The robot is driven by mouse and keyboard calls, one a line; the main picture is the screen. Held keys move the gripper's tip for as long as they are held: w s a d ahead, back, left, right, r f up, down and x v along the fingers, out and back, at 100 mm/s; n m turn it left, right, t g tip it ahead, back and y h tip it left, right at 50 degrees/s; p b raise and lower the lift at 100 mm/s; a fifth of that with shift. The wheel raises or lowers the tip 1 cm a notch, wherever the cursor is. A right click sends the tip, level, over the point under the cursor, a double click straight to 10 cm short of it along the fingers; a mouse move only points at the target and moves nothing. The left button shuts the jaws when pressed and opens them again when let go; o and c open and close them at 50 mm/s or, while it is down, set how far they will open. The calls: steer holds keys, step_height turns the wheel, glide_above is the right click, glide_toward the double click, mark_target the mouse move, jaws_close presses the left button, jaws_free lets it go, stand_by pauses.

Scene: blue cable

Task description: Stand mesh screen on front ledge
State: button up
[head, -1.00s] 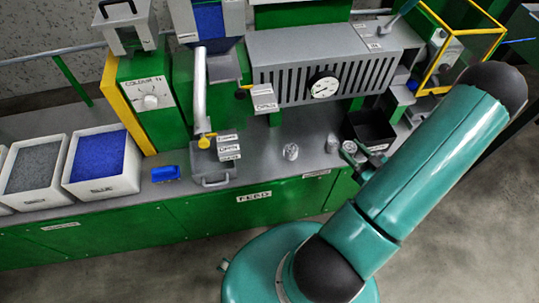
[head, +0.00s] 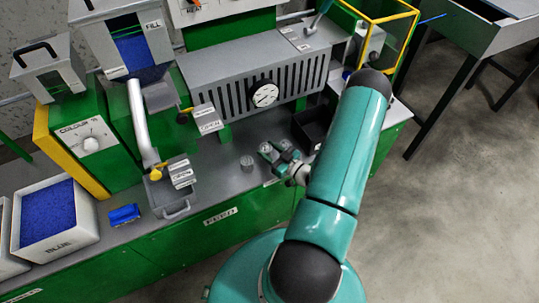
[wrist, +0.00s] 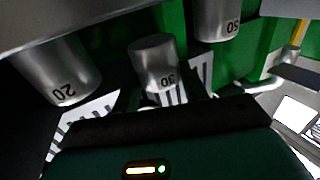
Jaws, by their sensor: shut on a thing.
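In the wrist view, a silver cup-shaped piece marked 30 (wrist: 158,62) stands in the middle, in front of my gripper; I take it as the mesh screen, though no mesh shows. Pale slotted fingers show on both sides of it. My gripper (head: 280,153) is shut on a small metal piece at the bench front; the fingers partly hide it in the head view. Similar pieces marked 20 (wrist: 55,72) and 50 (wrist: 216,18) show left and upper right in the wrist view. I cannot make out the front ledge clearly.
One small metal canister (head: 247,163) stands on the grey bench left of my gripper. A black tray (head: 311,130) is just behind right. The slotted grey housing with a gauge (head: 264,95) stands behind. A blue block (head: 124,214) and blue-filled bin (head: 52,222) are left.

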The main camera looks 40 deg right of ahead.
mark_target(270, 156)
steer(key=shift+f, duration=1.35)
steer(key=shift+f, duration=0.15)
steer(key=o, duration=0.8)
steer(key=shift+r, duration=0.2)
steer(key=s, duration=0.4)
steer(key=s+d, duration=0.1)
steer(key=s, duration=0.7)
steer(key=shift+d, duration=0.15)
